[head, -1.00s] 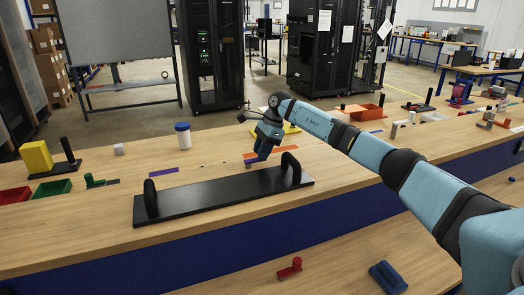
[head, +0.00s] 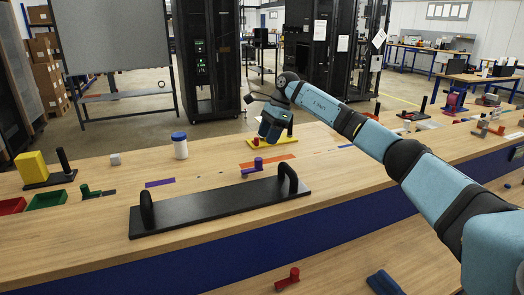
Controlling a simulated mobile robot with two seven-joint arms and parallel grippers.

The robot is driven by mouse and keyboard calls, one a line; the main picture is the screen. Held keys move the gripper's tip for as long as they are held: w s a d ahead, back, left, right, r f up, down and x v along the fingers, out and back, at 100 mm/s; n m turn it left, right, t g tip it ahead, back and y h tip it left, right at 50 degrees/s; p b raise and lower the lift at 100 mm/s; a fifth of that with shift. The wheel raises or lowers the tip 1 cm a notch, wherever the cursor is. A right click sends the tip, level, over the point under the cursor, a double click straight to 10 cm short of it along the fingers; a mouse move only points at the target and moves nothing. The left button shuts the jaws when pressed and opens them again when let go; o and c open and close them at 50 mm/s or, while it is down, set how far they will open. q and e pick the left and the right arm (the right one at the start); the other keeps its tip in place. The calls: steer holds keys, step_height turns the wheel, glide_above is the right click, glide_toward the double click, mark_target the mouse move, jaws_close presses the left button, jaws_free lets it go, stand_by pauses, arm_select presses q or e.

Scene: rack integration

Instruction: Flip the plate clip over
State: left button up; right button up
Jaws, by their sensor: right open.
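A small purple piece (head: 258,163) stands on the wooden bench just behind the long black plate (head: 215,207) with two upright handles. It has a low arm reaching to the left and looks like a clip. I cannot tell for sure that it is the plate clip, or which face is up. My right gripper (head: 269,137) is above and slightly behind the purple piece, pointing down, open and apart from it. A yellow base (head: 259,143) lies behind, partly hidden by the gripper. My left gripper is not in view.
A similar green piece (head: 92,191) lies at left, and a red one (head: 288,278) on the lower front surface. A white jar with a blue lid (head: 180,147), a yellow block (head: 31,167) and a green tray (head: 47,200) stand on the bench. Clear wood surrounds the jar.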

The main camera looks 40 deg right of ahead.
steer(key=shift+v, duration=2.3)
